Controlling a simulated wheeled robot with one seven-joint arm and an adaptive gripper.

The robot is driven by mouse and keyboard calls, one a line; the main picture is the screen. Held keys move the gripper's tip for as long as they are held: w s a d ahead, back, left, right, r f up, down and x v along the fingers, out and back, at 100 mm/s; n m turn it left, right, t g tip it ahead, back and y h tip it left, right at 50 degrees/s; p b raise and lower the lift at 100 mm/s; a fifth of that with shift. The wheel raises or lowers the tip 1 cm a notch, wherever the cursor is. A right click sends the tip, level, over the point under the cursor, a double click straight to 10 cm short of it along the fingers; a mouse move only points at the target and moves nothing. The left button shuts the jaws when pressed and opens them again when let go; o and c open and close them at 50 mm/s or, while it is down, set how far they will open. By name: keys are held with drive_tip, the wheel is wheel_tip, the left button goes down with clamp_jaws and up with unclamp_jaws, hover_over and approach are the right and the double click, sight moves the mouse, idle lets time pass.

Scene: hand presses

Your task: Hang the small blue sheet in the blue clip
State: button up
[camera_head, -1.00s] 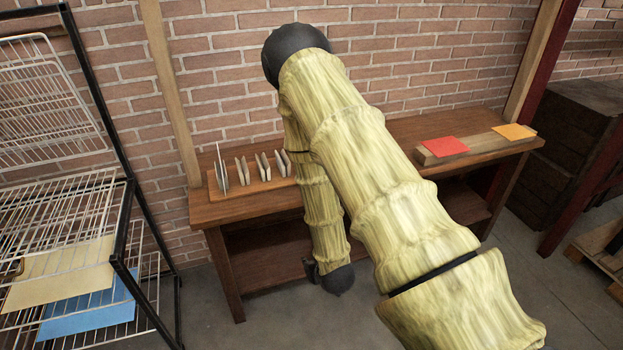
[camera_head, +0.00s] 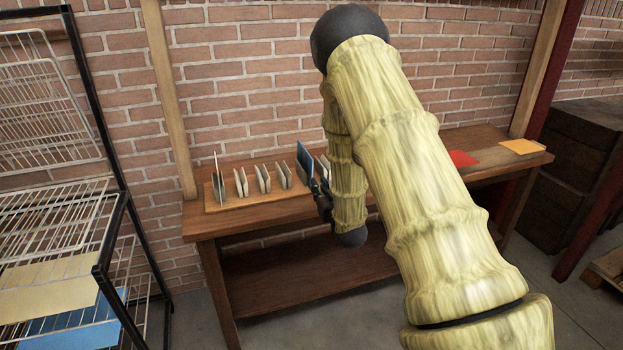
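The small blue sheet (camera_head: 305,161) stands upright over the wooden bench, just right of the row of small grey uprights. My gripper (camera_head: 321,196) is dark and sits at the sheet's lower right edge. It appears shut on the sheet, though my arm partly hides the fingers. No blue clip can be made out. Several pale grey uprights (camera_head: 262,179) stand in a row on a wooden strip (camera_head: 225,206), and part of the row's right end is hidden behind my gripper and arm.
A red sheet (camera_head: 462,158) and an orange sheet (camera_head: 522,146) lie on the bench's right side. A wire rack (camera_head: 45,225) at left holds a larger yellow sheet (camera_head: 45,290) and a larger blue sheet (camera_head: 70,330). A brick wall (camera_head: 240,90) backs the bench (camera_head: 290,212).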

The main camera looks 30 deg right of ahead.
drive_tip(key=shift+b+x, duration=0.45)
drive_tip(key=shift+x, duration=3.35)
drive_tip(key=shift+c, duration=0.3)
clamp_jaws()
wheel_tip(320, 180, up, 8)
drive_tip(key=p, duration=0.4)
drive_tip(key=shift+f, duration=0.25)
